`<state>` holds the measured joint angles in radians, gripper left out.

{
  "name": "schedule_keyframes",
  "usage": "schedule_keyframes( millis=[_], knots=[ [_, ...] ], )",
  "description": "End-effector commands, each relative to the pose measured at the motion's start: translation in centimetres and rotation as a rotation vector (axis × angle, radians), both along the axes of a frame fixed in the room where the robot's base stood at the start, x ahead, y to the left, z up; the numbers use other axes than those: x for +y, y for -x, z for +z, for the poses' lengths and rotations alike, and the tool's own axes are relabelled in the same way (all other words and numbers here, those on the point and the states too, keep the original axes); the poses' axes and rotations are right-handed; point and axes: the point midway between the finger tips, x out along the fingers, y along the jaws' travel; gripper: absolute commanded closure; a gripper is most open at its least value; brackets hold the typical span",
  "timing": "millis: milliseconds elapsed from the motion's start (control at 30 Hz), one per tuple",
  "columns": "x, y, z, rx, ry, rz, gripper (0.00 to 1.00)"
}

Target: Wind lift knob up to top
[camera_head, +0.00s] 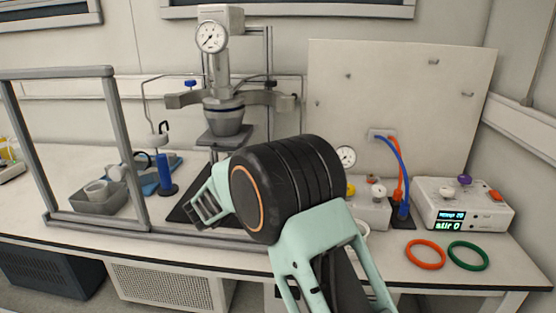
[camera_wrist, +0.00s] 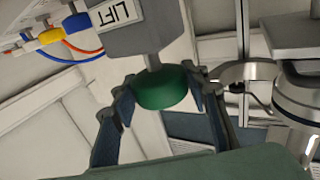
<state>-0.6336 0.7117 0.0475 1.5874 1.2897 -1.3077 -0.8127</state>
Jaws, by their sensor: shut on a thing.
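The green lift knob (camera_wrist: 163,88) shows in the wrist view on a stem below a grey block with a LIFT label (camera_wrist: 118,13). My gripper (camera_wrist: 160,95) has one finger on each side of the knob and is shut on it. In the head view my arm hides the knob, and part of my gripper shows below the reactor. The reactor (camera_head: 217,70) has a round gauge on top. A metal cup-shaped vessel (camera_head: 223,121) sits under its head on the lift platform (camera_head: 225,138).
A grey frame (camera_head: 107,150) stands at left, with a grey tray (camera_head: 100,203) behind it. A control box (camera_head: 463,207) reading "stir 0" stands at right. Red (camera_head: 425,254) and green (camera_head: 468,256) rings lie near the bench's front edge. Blue and red hoses hang by the back panel.

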Motion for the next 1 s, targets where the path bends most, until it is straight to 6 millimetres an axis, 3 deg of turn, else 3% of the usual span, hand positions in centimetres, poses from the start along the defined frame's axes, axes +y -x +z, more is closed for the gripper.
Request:
schedule_keyframes(
  millis=[300, 333, 467, 800, 1000],
  knots=[
    [-0.1, -0.1, 0.3, -0.006, 0.001, -0.001, 0.82],
    [-0.1, -0.1, 0.4, -0.007, 0.002, -0.001, 0.55],
    [-0.1, -0.1, 0.3, -0.005, 0.001, -0.001, 0.41],
    [0.2, 0.2, 0.1, -0.002, 0.0, 0.0, 0.4],
    [1.7, 2.7, 0.1, -0.002, 0.001, 0.003, 0.4]
  ],
)
